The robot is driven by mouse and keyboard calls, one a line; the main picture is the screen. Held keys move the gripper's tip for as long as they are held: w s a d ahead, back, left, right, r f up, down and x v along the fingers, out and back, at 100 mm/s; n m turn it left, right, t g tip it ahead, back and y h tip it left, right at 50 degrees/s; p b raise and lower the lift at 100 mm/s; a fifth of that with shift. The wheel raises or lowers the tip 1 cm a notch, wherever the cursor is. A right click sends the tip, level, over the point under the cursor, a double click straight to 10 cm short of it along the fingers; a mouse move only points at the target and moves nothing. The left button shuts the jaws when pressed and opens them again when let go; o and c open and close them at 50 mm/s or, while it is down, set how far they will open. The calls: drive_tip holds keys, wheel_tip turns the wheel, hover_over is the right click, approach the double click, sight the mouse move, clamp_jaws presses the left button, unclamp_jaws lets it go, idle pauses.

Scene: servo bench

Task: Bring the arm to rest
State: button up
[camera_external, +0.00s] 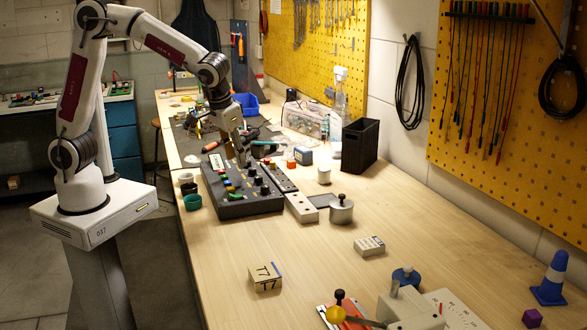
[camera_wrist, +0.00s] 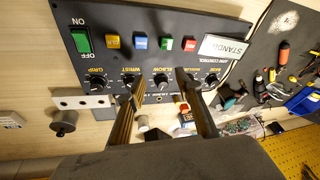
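A black control panel (camera_external: 262,205) lies on the bench under my gripper (camera_external: 243,163). In the wrist view the panel (camera_wrist: 180,18) has a green ON/OFF switch (camera_wrist: 82,40) at the left. A row of small yellow (camera_wrist: 112,40), blue (camera_wrist: 140,43), green (camera_wrist: 166,43) and red (camera_wrist: 190,45) buttons follows. A white display (camera_wrist: 222,47) reading "STANDB…" is at the right, its end unclear. Below are black knobs, among them GRIP (camera_wrist: 95,85) and ELBOW (camera_wrist: 160,82). My gripper's fingers (camera_wrist: 160,84) are apart with nothing held, over the knob row; contact cannot be told.
A grey weight (camera_external: 341,211) stands right of the panel. A black bin (camera_external: 360,142) and a bottle stand behind. Tools crowd the far bench; the middle front bench is mostly clear.

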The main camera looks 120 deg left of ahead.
drive_tip(key=s+d+r+m+t+h, duration=0.1)
drive_tip(key=s+d+r+m, duration=0.3)
drive_tip(key=s+d, duration=0.6)
drive_tip(key=s+d+r+m+t+h, duration=0.2)
drive_tip(key=s+d+r+m+t, duration=0.2)
drive_tip(key=s+d+m, duration=0.4)
drive_tip(key=s+d, duration=0.1)
drive_tip(key=d, duration=0.4)
drive_tip(key=shift+s+d+r+m+t+h, duration=0.2)
drive_tip(key=shift+s+m+t+h, duration=0.1)
drive_tip(key=shift+s, duration=0.1)
drive_tip(key=shift+a, duration=0.2)
idle(2.6)
